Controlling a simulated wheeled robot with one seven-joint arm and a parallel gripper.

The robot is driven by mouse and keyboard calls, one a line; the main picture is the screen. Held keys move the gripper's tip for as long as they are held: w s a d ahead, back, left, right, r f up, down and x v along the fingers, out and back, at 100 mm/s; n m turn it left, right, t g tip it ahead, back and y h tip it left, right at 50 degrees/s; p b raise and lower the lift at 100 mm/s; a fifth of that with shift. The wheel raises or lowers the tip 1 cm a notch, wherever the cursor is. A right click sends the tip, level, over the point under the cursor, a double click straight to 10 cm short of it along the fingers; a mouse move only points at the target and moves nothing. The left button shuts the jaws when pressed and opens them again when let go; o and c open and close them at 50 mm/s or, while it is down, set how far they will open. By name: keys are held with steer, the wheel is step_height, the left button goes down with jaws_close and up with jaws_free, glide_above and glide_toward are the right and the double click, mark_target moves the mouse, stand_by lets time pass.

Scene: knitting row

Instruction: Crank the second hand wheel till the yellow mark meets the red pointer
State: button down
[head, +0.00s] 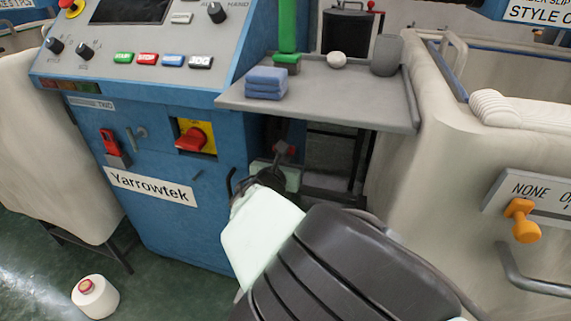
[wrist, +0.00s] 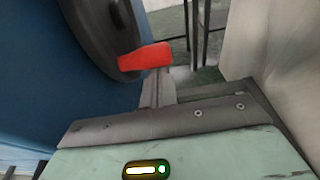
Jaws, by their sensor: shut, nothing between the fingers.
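A dark wheel (wrist: 92,32) shows in the upper left of the wrist view, cut off by the frame. A red piece (wrist: 145,57) lies at its right edge, close to a grey part on the wheel; I cannot tell whether it is the pointer or a handle. It also shows small in the head view (head: 291,149). My gripper (wrist: 159,80) is shut and empty, its fingers just below the red piece in the picture. I cannot tell whether they touch it. In the head view my arm hides much of this area. I see no yellow mark.
A blue control cabinet (head: 184,238) stands left of my gripper. A grey shelf (head: 340,105) with blue folded cloths (head: 266,83) juts out above it. A cream casing (head: 445,200) is on the right. A white cone (head: 95,298) stands on the green floor.

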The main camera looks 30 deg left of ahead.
steer(key=r+p, duration=0.1)
steer(key=p, duration=0.1)
steer(key=r+g+p, duration=0.1)
steer(key=r+p, duration=0.1)
steer(key=shift+s+d, duration=0.1)
steer(key=shift+s, duration=0.25)
steer(key=shift+f, duration=0.1)
step_height(320, 180, down, 4)
steer(key=b, duration=0.3)
steer(key=r+p+v, duration=0.2)
steer(key=p+v, duration=0.4)
steer(key=v, duration=0.4)
steer(key=shift+r+p, duration=0.25)
steer(key=shift+p, duration=0.15)
